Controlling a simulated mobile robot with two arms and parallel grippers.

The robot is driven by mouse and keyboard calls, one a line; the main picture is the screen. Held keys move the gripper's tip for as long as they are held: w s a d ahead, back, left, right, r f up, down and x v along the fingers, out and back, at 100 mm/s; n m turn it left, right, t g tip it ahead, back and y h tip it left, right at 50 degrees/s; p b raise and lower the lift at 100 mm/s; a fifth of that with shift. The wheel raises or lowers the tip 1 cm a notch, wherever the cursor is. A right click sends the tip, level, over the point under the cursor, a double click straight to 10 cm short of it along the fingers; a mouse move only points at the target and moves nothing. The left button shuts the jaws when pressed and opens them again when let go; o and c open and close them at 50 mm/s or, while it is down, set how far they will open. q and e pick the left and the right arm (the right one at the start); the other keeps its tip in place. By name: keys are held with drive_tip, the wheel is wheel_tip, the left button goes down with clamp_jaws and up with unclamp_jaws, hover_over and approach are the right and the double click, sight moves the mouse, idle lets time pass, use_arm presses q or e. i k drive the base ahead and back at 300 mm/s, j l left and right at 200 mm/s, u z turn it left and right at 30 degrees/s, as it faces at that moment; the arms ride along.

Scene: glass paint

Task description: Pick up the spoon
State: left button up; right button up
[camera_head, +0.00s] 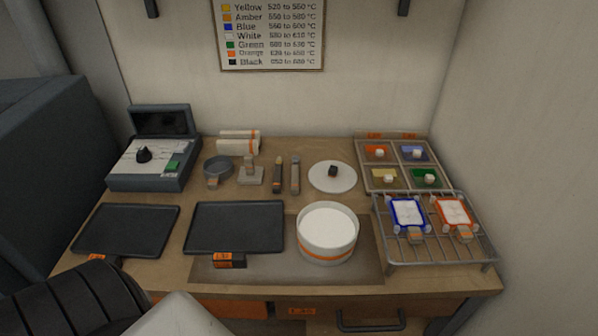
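Two slender upright-lying tools rest side by side at the back middle of the bench: a darker brown one (278,176) and a greyer one (295,174). Either may be the spoon; they are too small to tell. A small round grey sieve-like pan (217,167) with a short orange-brown handle lies to their left. A pale stamp-like tool (250,174) stands between the pan and the slender tools. Neither of my grippers is in view; only dark ribbed and white parts, likely of my own arm, show at the bottom left.
Two black trays (125,230) (236,228) lie along the front left. A wire rack (436,250), a divided color box (395,189) and a grey control box (152,178) flank the bench.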

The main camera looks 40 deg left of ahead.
sight(294, 177)
drive_tip(key=j+u, duration=0.1)
drive_tip(key=u, duration=1.65)
drive_tip(key=j, duration=0.25)
